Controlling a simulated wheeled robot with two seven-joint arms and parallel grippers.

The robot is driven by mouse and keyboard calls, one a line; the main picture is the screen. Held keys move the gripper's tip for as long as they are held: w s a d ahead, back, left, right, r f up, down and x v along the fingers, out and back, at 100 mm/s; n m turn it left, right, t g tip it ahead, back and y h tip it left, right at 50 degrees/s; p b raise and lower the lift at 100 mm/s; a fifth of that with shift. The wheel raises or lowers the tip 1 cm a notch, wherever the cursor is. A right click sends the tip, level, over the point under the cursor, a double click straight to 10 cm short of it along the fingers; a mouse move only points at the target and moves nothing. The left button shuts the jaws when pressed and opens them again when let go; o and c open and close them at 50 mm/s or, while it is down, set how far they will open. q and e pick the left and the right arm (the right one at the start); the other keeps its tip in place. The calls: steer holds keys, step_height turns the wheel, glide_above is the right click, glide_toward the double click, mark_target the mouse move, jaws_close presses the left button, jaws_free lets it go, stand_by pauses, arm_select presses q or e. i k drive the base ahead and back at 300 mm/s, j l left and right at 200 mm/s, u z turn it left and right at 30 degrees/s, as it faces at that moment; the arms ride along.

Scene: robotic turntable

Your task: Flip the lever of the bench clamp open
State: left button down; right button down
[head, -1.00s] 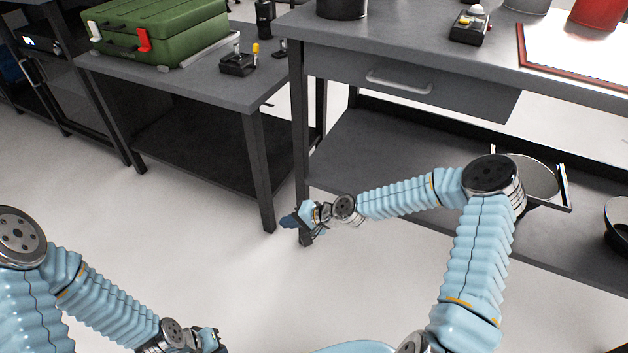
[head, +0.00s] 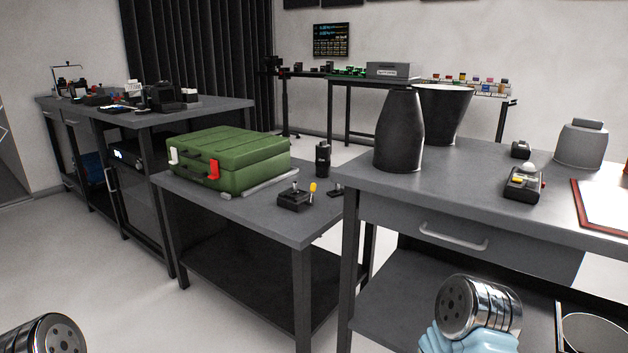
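A small black device with a yellow-tipped lever (head: 297,196), which looks like the bench clamp, sits on the grey low table (head: 262,220) near its right front edge. The yellow tip stands upright at its right side. The device is small in the view, so its jaw details cannot be made out. Neither gripper is in view. Only a joint of my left arm shows at the bottom left, and a joint of my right arm at the bottom right.
A green case (head: 228,160) lies behind and left of the device. A black cylinder (head: 322,158) stands behind it. The taller workbench (head: 450,180) is on the right, with a drawer handle (head: 452,238) in front. Open floor (head: 110,270) lies at the left.

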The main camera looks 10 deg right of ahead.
mark_target(313, 186)
steer(key=j+z, duration=0.1)
steer(key=z, duration=0.3)
steer(key=j+z, duration=0.1)
steer(key=z, duration=0.3)
steer(key=i+j+z, duration=0.1)
steer(key=z, duration=0.3)
steer(key=j+z, duration=0.25)
steer(key=j, duration=0.2)
steer(key=k+j+z, duration=0.1)
steer(key=j+z, duration=0.2)
steer(key=j, duration=0.15)
steer(key=k+j+z, duration=0.1)
steer(key=j+z, duration=0.15)
steer(key=j, duration=0.2)
steer(key=k+j+z, duration=0.15)
steer(key=j+z, duration=0.15)
steer(key=j, duration=0.15)
steer(key=k+j, duration=0.15)
steer(key=j, duration=0.25)
steer(key=k+j, duration=0.2)
steer(key=j, duration=0.15)
steer(key=k+j, duration=0.15)
steer(key=j, duration=0.25)
steer(key=k+j, duration=0.15)
steer(key=j, duration=0.2)
steer(key=z, duration=0.05)
